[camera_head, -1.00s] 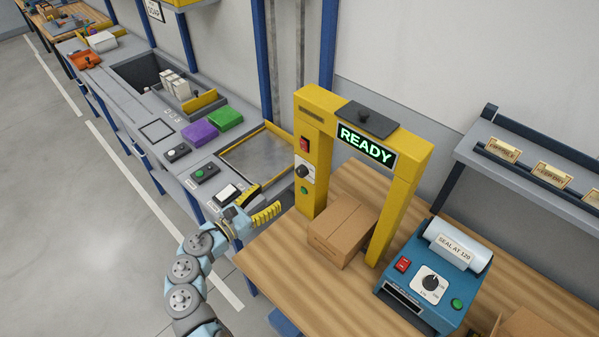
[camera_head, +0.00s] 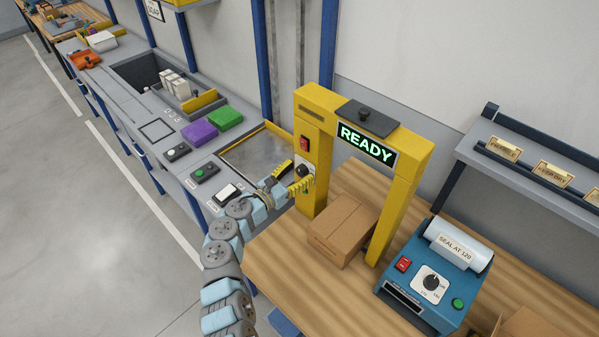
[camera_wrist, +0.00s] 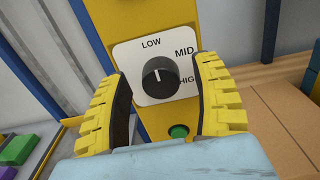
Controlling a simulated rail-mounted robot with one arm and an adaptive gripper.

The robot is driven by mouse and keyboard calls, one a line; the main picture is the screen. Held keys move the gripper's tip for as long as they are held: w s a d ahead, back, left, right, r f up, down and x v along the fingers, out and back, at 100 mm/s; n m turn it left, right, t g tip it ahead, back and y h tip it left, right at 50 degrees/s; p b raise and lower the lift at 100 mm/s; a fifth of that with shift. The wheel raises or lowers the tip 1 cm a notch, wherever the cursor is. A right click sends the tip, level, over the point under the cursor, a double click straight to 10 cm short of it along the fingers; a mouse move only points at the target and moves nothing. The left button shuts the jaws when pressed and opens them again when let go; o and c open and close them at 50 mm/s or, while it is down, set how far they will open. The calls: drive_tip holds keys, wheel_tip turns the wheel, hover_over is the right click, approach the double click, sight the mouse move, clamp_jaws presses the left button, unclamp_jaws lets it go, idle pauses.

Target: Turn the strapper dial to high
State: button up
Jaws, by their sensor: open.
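The strapper is a yellow arch (camera_head: 392,215) with a lit READY sign (camera_head: 367,145). On its left post is a black dial (camera_wrist: 161,77) on a white plate marked LOW, MID and HIGH. The dial's white pointer line points up, toward LOW. My gripper (camera_head: 293,180) is at the post; in the wrist view its two yellow fingers (camera_wrist: 166,100) are open, one to each side of the dial and apart from it. In the head view the dial (camera_head: 302,170) is partly covered by the fingers.
A green button (camera_wrist: 178,131) sits just below the dial and a red switch (camera_head: 304,144) above it. A cardboard box (camera_head: 343,232) stands under the arch. A blue sealer (camera_head: 433,279) is to the right on the wooden table (camera_head: 283,255).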

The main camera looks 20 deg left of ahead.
drive_tip(key=shift+w, duration=0.15)
clamp_jaws()
